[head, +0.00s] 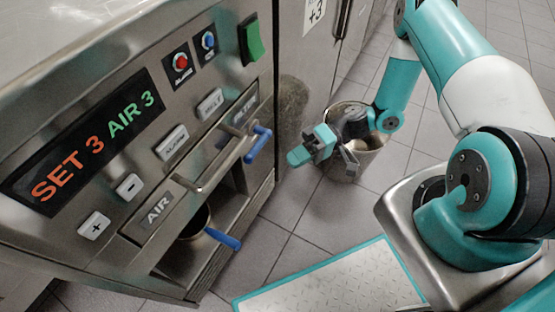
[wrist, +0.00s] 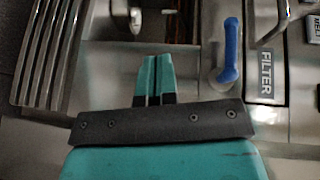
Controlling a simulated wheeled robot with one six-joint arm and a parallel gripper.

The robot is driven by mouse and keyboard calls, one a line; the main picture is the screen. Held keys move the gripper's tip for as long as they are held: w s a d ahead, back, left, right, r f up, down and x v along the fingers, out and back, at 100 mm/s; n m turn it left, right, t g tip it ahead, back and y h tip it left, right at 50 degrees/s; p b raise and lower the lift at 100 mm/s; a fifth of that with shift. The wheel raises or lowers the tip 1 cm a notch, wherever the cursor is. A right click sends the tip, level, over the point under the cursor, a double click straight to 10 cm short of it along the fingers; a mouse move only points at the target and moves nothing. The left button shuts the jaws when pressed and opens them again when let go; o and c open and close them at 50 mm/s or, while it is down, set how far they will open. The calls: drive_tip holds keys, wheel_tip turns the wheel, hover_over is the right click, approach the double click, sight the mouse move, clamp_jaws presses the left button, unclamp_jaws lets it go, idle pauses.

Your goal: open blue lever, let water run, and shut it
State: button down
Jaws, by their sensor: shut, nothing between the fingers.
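A blue lever (head: 257,143) sticks out from the steel front in the head view, at the upper right opening. A blue lever (wrist: 230,52) beside a FILTER label (wrist: 265,76) shows in the wrist view, right of my fingers. A second blue lever (head: 222,239) is lower, by the AIR label (head: 158,208). My gripper (head: 297,156) is shut and empty, in front of the machine and to the right of the upper lever, apart from it. Its teal fingertips show side by side in the wrist view (wrist: 154,76). I see no running water.
The display panel (head: 88,143) reads SET 3 AIR 3, with several buttons and a green switch (head: 251,40) around it. A metal bucket (head: 341,172) stands on the tiled floor behind my gripper. Tiles (head: 300,205) in front are clear.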

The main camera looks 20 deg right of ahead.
drive_tip(key=shift+w+d+f, duration=0.1)
drive_tip(key=shift+d+f, duration=0.05)
drive_tip(key=shift+d, duration=0.4)
drive_tip(key=shift+w+d+f, duration=0.1)
drive_tip(key=shift+d+f, duration=0.05)
drive_tip(key=shift+d, duration=0.35)
drive_tip(key=shift+r, duration=0.1)
drive_tip(key=a+r+n+g+h, duration=0.15)
drive_tip(key=r+h, duration=0.25)
drive_tip(key=r, duration=0.5)
drive_tip(key=a+r+n+g+h, duration=0.1)
drive_tip(key=a+r+n+h, duration=0.2)
drive_tip(key=r, duration=0.6)
drive_tip(key=s+a+r+m+t+h+p, duration=0.15)
drive_tip(key=s+r+t+h, duration=0.35)
drive_tip(key=s+r, duration=0.8)
wheel_tip(320, 180, up, 30)
drive_tip(key=w+p, duration=0.1)
drive_tip(key=p, duration=2.7)
drive_tip(key=shift+w+a, duration=0.15)
drive_tip(key=shift+a, duration=0.15)
